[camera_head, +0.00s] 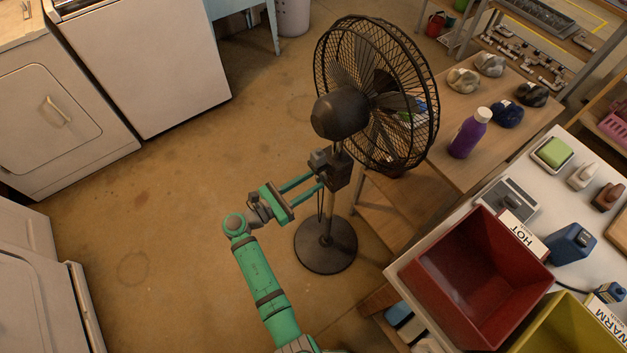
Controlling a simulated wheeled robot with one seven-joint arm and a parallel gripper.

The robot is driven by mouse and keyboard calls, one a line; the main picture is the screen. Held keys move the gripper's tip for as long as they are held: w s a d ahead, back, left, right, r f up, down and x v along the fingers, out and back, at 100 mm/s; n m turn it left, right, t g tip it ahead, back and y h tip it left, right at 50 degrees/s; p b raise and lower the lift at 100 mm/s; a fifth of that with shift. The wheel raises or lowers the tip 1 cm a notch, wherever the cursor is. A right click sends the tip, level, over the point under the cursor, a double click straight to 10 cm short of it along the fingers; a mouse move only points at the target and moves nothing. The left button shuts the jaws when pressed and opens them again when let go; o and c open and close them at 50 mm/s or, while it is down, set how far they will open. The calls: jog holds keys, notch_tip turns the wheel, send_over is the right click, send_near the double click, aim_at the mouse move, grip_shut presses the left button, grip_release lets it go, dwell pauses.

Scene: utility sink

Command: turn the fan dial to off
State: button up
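The black pedestal fan (340,115) stands on the floor in the middle of the view, its round cage facing right. A dark control box (338,172) sits on its pole below the motor housing. The dial cannot be made out clearly, and its setting cannot be read. My gripper (318,180) comes from the left, its two green fingers parallel with a gap between them. The fingertips are right at the left side of the control box. Whether they touch it cannot be told, and no object shows clearly between them.
The fan's round base (325,247) rests on the floor. A wooden table (460,165) with a purple bottle (468,135) stands right of the fan. A red bin (480,280) is at the lower right. White appliances (145,65) line the left, with open floor between.

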jog(key=v, duration=1)
jog(key=shift+d, duration=0.15)
